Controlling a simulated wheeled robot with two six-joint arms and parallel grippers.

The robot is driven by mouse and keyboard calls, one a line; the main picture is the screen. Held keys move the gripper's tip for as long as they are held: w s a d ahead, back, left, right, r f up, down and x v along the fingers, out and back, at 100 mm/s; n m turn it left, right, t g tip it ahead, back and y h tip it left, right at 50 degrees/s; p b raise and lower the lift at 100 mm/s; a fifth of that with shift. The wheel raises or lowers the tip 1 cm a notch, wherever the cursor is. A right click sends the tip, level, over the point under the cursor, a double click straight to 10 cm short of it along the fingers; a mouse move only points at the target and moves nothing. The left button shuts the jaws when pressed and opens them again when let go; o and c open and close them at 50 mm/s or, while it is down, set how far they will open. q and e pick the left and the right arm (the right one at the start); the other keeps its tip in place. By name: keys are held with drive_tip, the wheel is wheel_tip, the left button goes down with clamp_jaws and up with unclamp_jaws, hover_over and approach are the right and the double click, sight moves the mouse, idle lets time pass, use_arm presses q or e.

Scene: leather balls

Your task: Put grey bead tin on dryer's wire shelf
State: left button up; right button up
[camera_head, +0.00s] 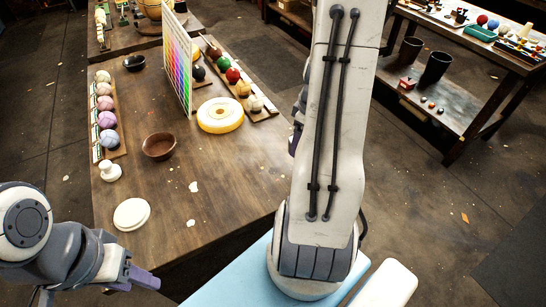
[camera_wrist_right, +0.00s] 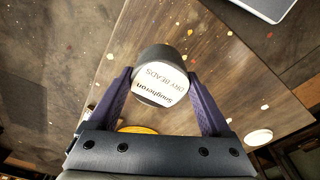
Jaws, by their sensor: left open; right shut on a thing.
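The grey bead tin (camera_wrist_right: 157,56) is in the right wrist view, with a white label reading "DRY BEADS". My right gripper (camera_wrist_right: 160,76) is shut on it, one purple finger on each side. The wooden table top shows behind the tin; I cannot tell the gap between them. In the head view my right arm hides the tin and most of that gripper. My left gripper (camera_head: 140,279) is open and empty at the lower left, by the table's near edge. I cannot make out the dryer or its wire shelf.
The wooden table (camera_head: 240,170) holds a brown bowl (camera_head: 159,146), a yellow ring (camera_head: 220,115), a white disc (camera_head: 131,214), a colour chart (camera_head: 178,60) and racks of balls (camera_head: 106,120). A second table (camera_head: 440,110) stands at right. Bare table shows right of the bowl.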

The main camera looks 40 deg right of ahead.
drive_tip(key=w+a+f, duration=0.2)
drive_tip(key=w, duration=0.1)
drive_tip(key=w+a+f+p, duration=0.1)
drive_tip(key=w+a+f, duration=0.1)
drive_tip(key=shift+w, duration=0.25)
drive_tip(key=shift+f, duration=2.05)
drive_tip(key=shift+f+b, duration=0.1)
drive_tip(key=shift+b, duration=0.2)
drive_tip(key=o, duration=1.3)
drive_tip(key=r, duration=0.4)
drive_tip(key=s+r, duration=0.1)
drive_tip(key=r, duration=0.7)
drive_tip(key=shift+s+d+r+p, duration=0.1)
drive_tip(key=shift+s+d+p, duration=0.1)
drive_tip(key=shift+p, duration=0.15)
